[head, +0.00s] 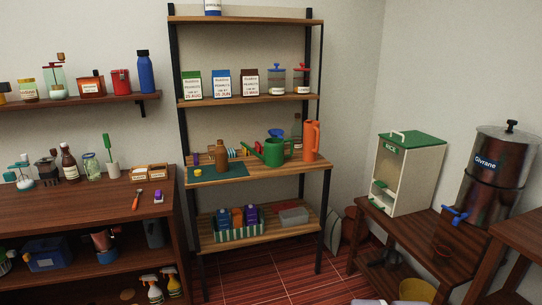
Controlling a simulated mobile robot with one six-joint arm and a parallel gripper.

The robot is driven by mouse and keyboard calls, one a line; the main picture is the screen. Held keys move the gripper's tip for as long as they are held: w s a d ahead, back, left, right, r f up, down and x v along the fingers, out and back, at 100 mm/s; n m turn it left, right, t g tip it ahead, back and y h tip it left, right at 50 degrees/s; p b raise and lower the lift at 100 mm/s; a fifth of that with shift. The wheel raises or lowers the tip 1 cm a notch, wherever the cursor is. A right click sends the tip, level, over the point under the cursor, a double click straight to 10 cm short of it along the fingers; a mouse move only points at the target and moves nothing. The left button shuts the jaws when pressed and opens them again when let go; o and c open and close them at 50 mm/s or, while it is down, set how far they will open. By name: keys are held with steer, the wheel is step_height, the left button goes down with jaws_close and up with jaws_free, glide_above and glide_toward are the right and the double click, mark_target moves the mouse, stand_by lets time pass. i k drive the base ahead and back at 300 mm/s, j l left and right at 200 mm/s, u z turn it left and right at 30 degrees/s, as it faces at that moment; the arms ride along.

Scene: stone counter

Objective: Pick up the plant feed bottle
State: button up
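A brown bottle (221,157) stands upright on the middle board of the open shelf rack, at the back edge of a dark green mat (232,171). It sits among gardening things and looks like the plant feed bottle, but I cannot read a label. Another dark brown bottle (69,164) with a pale label stands on the wooden cabinet at the left. My gripper is not in view, so nothing shows of its state.
A green watering can (274,152) and an orange jug (311,141) stand right of the brown bottle. A small yellow item (197,172) lies on the mat's left. The rack's posts (323,222) flank the boards. Red floor (265,275) shows clear before the rack.

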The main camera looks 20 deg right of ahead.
mark_target(221, 152)
steer(key=i+l, duration=0.2)
steer(key=i, duration=0.3)
steer(key=i+l, duration=0.15)
steer(key=i, duration=0.35)
steer(key=i+l, duration=0.2)
steer(key=i, duration=0.35)
steer(key=i+l, duration=0.2)
steer(key=i, duration=0.3)
steer(key=i+l, duration=0.15)
steer(key=i, duration=0.35)
steer(key=u, duration=0.05)
